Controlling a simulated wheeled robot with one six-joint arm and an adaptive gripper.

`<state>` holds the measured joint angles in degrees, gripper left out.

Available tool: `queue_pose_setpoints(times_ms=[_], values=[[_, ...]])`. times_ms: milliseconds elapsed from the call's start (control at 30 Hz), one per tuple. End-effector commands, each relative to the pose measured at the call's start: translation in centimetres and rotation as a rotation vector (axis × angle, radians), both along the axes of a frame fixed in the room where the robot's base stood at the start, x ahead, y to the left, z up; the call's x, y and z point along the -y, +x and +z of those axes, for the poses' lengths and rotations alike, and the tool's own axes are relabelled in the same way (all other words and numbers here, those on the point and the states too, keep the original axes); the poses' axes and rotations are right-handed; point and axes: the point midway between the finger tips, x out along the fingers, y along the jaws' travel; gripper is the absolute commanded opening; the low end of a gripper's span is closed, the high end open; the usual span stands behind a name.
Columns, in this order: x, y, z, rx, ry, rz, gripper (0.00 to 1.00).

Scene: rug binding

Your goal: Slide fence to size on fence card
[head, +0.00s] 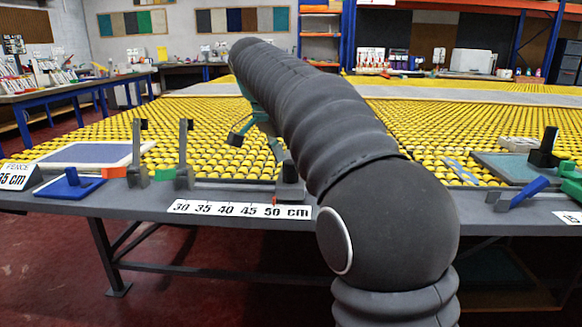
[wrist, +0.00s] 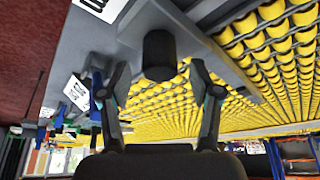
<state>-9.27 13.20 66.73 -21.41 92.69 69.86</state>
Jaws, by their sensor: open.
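The fence card (head: 15,177) at the far left of the head view reads 35 cm. The scale strip (head: 240,210) on the table's front edge reads 30, 35, 40, 45, 50 cm. The fence (head: 290,188), a grey block with a dark knob, stands behind the right end of the strip, near the "cm" past 50. My gripper (head: 257,146) is open, above and just left of the fence. In the wrist view the black knob (wrist: 159,52) shows in the gap between the spread fingertips (wrist: 160,68). I cannot tell whether they touch it.
Two grey upright posts (head: 184,153) (head: 137,150) stand left of the fence, with green and orange pieces beside them. Yellow rollers (head: 200,125) cover the table behind. A blue-handled tool (head: 527,190) lies at the right.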

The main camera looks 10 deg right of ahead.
Motion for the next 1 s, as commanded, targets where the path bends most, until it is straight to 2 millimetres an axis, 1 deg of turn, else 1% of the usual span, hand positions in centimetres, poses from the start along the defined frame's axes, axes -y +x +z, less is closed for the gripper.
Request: queue_pose_setpoints(times_ms=[33,100,200,500,567,600,667,700,767,1000], values=[[0.22,0.05,-0.56,-0.002,0.0,-0.002,0.63],[0.41,0.16,-1.04,0.0,0.0,-0.001,0.63],[0.55,0.24,-1.4,0.0,0.0,-0.001,0.63],[0.57,0.27,-1.5,0.0,0.0,0.0,0.63],[0.57,0.28,-1.5,0.0,0.0,0.0,0.48],[0.58,0.28,-1.5,0.0,0.0,0.0,0.38],[0.57,0.28,-1.49,0.0,0.0,0.0,0.23],[0.57,0.28,-1.5,0.0,0.0,0.0,0.13],[0.58,0.27,-1.5,0.0,0.0,0.0,0.0],[0.33,0.01,-1.55,-0.001,0.0,0.0,0.0]])
